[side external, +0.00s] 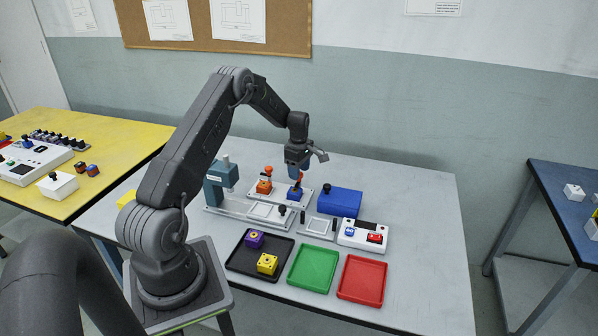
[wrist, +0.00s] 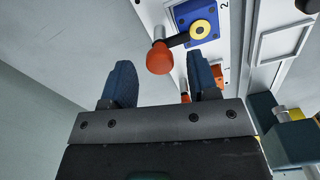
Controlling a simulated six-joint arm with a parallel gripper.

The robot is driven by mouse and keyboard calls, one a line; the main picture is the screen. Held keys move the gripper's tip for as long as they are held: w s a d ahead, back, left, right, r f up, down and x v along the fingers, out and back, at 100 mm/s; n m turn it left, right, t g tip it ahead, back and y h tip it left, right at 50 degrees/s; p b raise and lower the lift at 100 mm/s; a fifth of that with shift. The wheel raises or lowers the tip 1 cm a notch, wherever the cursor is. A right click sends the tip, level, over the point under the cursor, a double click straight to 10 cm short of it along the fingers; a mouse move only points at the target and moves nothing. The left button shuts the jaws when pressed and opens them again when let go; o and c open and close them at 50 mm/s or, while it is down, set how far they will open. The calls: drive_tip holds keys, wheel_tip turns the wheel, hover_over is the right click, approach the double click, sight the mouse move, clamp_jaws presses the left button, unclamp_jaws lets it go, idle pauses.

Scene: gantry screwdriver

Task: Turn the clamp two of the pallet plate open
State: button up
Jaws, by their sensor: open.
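Clamp two has a blue block (wrist: 195,20) on the pallet plate (wrist: 227,48), beside the printed 2. It has a yellow round pivot, a dark lever and an orange-red handle (wrist: 160,58). In the wrist view the lever points left from the pivot, and the handle sits just beyond and between my fingertips. My gripper (wrist: 160,68) is open and looks empty; I cannot tell whether it touches the handle. In the side view my gripper (side external: 298,166) is right above the blue clamp block (side external: 294,194), hiding part of it. Clamp one, on an orange block (side external: 264,187), stands to its left.
A teal press (side external: 219,182) stands left of the plate. A blue box (side external: 340,202) with a black knob is close on the right. A white switch box (side external: 363,236), black tray (side external: 238,262), green tray (side external: 313,268) and red tray (side external: 361,280) lie in front.

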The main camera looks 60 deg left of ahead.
drive_tip(key=shift+f, duration=0.4)
drive_tip(key=shift+c, duration=0.2)
drive_tip(key=c, duration=0.9)
